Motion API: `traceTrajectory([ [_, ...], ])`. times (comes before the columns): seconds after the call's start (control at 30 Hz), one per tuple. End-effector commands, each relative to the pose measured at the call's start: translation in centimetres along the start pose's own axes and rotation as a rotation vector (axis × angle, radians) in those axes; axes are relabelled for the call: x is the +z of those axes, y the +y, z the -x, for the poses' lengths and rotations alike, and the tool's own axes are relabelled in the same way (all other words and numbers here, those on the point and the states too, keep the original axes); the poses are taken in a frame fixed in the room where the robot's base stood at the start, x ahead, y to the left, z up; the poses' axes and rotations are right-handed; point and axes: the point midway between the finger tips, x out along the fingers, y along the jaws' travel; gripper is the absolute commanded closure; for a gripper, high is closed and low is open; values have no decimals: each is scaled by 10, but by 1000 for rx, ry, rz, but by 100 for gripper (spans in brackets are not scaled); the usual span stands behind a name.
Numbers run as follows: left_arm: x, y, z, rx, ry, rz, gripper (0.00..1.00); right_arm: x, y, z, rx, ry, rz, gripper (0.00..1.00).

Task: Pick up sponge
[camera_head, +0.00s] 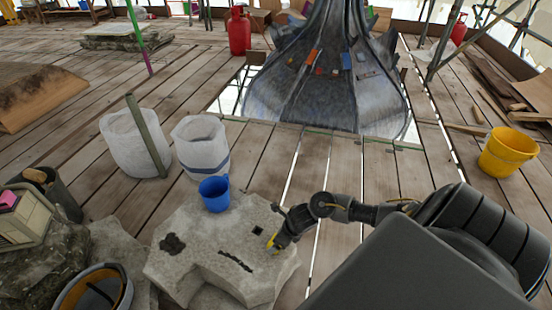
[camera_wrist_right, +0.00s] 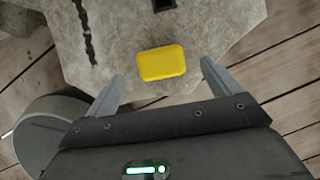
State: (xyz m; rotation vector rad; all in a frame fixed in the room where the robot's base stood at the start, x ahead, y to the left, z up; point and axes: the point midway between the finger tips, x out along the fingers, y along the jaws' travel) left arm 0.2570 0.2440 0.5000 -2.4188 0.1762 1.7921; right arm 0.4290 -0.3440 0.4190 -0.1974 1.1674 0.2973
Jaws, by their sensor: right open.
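A yellow sponge (camera_wrist_right: 162,63) lies flat on a pale stone block in the right wrist view, near the block's edge. In the head view only a small yellow bit of the sponge (camera_head: 271,242) shows beside my right gripper (camera_head: 276,238), which hides the rest. My right gripper (camera_wrist_right: 160,78) is open and empty. Its two fingers stand apart at either side of the sponge's near edge, with the sponge just ahead of them. I cannot tell how high they are above the stone. My left gripper is not in view.
The stone block (camera_head: 205,259) has dark holes and a slot, and a blue mug (camera_head: 214,193) stands on its back part. Two white sacks (camera_head: 200,147) stand behind it. A yellow bucket (camera_head: 507,152) stands far right. The plank floor has a large opening around the spire.

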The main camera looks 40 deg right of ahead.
Motion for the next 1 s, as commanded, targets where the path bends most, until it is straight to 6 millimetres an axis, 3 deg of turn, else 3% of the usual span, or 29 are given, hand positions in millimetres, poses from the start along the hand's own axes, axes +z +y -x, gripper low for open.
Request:
traceTrajectory([
  [0.17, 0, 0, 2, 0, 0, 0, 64, 0, 0, -4, 0, 0, 0, 11],
  [0.5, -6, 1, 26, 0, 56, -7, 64, -2, 0, -49, 0, -1, -3, 11],
  [0.8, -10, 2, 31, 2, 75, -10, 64, -1, -1, -53, -1, -1, 0, 11],
  [1.0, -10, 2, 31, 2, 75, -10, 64, -2, -1, -53, -1, -1, 0, 34],
])
